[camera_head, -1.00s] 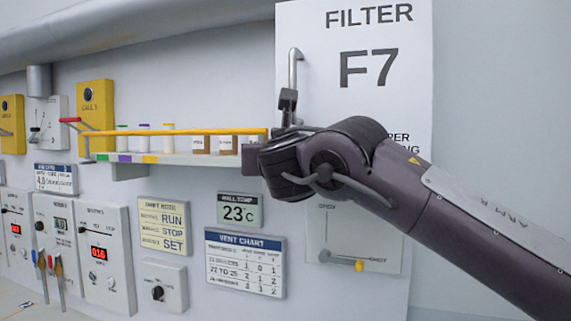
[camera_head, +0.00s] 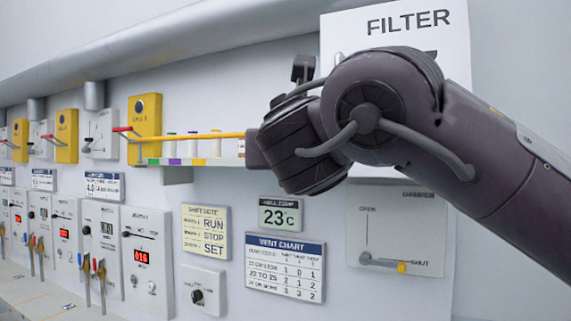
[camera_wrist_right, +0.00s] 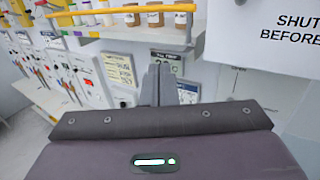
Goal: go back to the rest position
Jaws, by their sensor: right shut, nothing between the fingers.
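My right arm reaches in from the right in the head view, its wrist in front of the white FILTER panel (camera_head: 395,20). The right gripper itself is mostly hidden behind the wrist there. In the right wrist view my right gripper (camera_wrist_right: 157,70) is shut and empty, its fingers pointing at the wall below the shelf. It touches nothing that I can see. My left gripper is in neither view.
A shelf (camera_wrist_right: 130,42) with jars and a yellow rail (camera_head: 200,135) is close to the right wrist. The damper panel (camera_head: 395,235) and vent chart (camera_head: 284,268) are on the wall below. A pipe (camera_head: 180,50) runs above.

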